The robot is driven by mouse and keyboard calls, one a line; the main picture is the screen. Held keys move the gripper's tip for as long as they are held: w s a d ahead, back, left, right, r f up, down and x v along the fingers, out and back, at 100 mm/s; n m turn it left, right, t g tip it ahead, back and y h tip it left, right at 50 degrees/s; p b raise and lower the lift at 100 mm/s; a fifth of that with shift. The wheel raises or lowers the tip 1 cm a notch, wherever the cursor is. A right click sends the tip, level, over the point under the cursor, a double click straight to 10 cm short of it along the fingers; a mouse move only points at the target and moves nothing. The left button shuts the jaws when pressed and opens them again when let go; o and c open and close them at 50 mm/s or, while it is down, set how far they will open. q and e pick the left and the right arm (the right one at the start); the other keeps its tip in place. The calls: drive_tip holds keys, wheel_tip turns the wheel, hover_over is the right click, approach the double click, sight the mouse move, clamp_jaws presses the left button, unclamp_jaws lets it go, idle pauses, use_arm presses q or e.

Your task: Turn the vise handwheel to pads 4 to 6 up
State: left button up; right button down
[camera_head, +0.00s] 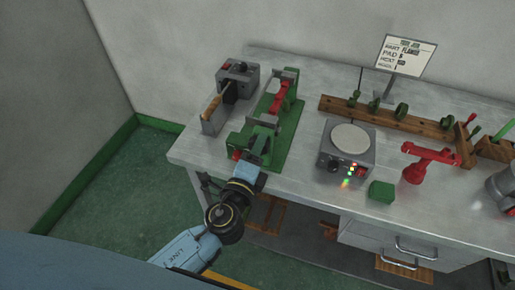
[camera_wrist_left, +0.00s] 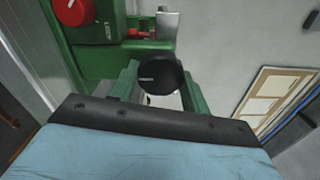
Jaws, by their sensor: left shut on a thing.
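The green vise (camera_head: 285,125) stands on the bench's left part, with a red piece (camera_head: 279,98) between its ends. My left gripper (camera_head: 257,156) is at the vise's near end. In the left wrist view, a round black knob (camera_wrist_left: 160,74), which looks like part of the handwheel, sits between the green fingers of my left gripper (camera_wrist_left: 158,92). The gripper is shut on it. The green vise body (camera_wrist_left: 95,58) with a red knob (camera_wrist_left: 70,11) is just beyond. The rest of the handwheel is hidden, and pad numbers cannot be read. My right gripper is not in view.
A grey box device (camera_head: 238,80) stands left of the vise. Right of it are a grey unit with a round plate (camera_head: 350,138), a green block (camera_head: 381,192), a red stand (camera_head: 426,160) and a wooden rack (camera_head: 375,115). A sign (camera_head: 405,56) stands behind.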

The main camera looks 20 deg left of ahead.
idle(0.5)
use_arm(q)
drive_tip(key=o, duration=1)
drive_tip(key=s+b, duration=0.3)
drive_tip(key=s, duration=1)
drive_tip(key=shift+s+a, duration=0.2)
